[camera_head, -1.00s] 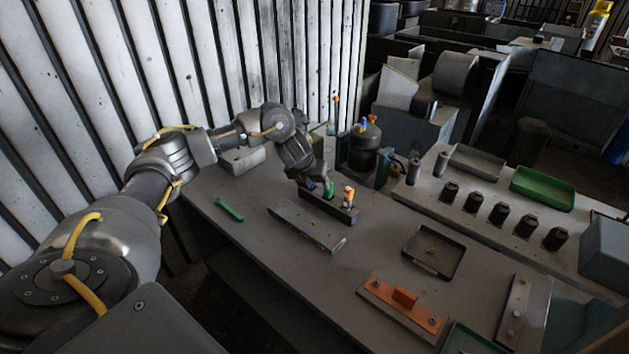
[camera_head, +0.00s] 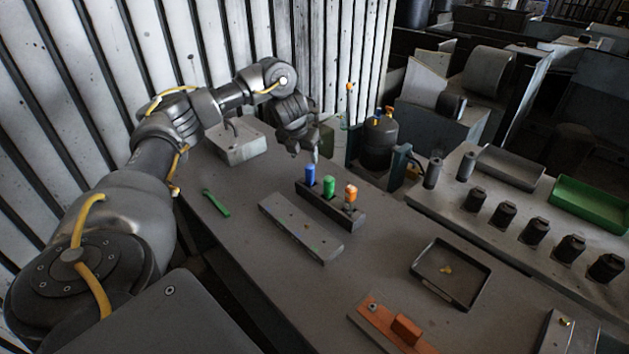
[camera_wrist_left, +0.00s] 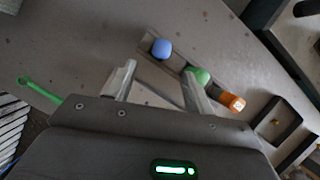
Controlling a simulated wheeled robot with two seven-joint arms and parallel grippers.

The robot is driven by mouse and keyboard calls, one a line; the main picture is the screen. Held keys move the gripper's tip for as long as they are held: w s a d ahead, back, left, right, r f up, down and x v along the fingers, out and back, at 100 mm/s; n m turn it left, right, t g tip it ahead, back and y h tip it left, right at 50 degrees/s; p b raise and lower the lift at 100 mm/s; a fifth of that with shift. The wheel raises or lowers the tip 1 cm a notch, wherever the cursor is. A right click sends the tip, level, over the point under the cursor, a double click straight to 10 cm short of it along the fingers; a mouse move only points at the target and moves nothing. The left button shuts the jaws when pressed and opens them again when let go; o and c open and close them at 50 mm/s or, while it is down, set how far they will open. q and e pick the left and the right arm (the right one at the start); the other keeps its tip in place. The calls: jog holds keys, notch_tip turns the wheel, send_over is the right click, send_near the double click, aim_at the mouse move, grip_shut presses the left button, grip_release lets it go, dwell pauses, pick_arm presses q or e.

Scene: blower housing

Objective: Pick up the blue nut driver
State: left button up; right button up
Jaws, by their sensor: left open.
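The blue nut driver (camera_head: 310,174) stands upright in the left end of a dark holder (camera_head: 331,207), beside the green driver (camera_head: 328,186) and the orange driver (camera_head: 351,193). In the left wrist view the blue handle top (camera_wrist_left: 161,48) lies ahead of the fingers, between their directions. My left gripper (camera_head: 305,152) is open and empty, just above and behind the blue handle. In the left wrist view its fingers (camera_wrist_left: 158,82) are spread apart, one overlapping the green handle (camera_wrist_left: 200,76). I do not see my right gripper.
A grey bar (camera_head: 300,227) lies in front of the holder. A green wrench (camera_head: 216,203) lies to the left, near a grey box (camera_head: 236,142). A dark tray (camera_head: 451,272) and an orange fixture (camera_head: 392,325) are to the right. The table between is clear.

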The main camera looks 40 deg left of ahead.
aim_at(310, 172)
pick_arm(q)
jog(key=x, duration=0.2)
jog(key=b+x, duration=0.1)
jog(key=x, duration=0.1)
jog(key=b+x, duration=0.1)
jog(key=x, duration=0.1)
jog(key=shift+w+d, duration=0.25)
jog(key=shift+w+a+f, duration=0.1)
pick_arm(e)
jog(key=f, duration=0.1)
jog(key=w+f, duration=0.1)
jog(key=shift+w+f, duration=0.15)
jog(key=shift+f, duration=0.25)
pick_arm(q)
jog(key=x, duration=0.5)
jog(key=shift+a+p, duration=0.2)
jog(key=shift+p, duration=0.15)
pick_arm(e)
jog(key=shift+r, duration=0.55)
pick_arm(q)
jog(key=shift+c, duration=0.4)
